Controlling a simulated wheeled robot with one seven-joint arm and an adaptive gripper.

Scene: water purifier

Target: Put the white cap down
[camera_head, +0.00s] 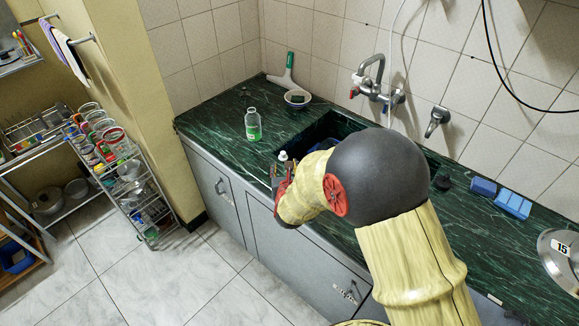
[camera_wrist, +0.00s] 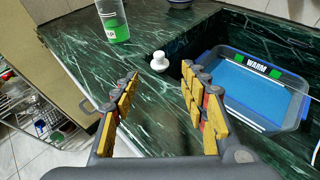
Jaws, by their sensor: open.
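The white cap (camera_wrist: 159,62) is a small knobbed piece that appears to rest on the dark green marble counter (camera_wrist: 150,110), close to the sink edge. It also shows in the head view (camera_head: 283,156), just beyond my gripper (camera_head: 281,174). In the wrist view my gripper (camera_wrist: 160,72) is open, its yellow-padded fingers spread wide. The cap shows in the gap just beyond the fingertips, and I see no finger touching it.
A blue tub (camera_wrist: 228,110) labelled WARM sits in the sink to the right. A bowl (camera_head: 298,98) and a squeegee (camera_head: 288,75) are at the back corner. A faucet (camera_head: 370,75) rises over the sink. Bare counter surrounds the cap.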

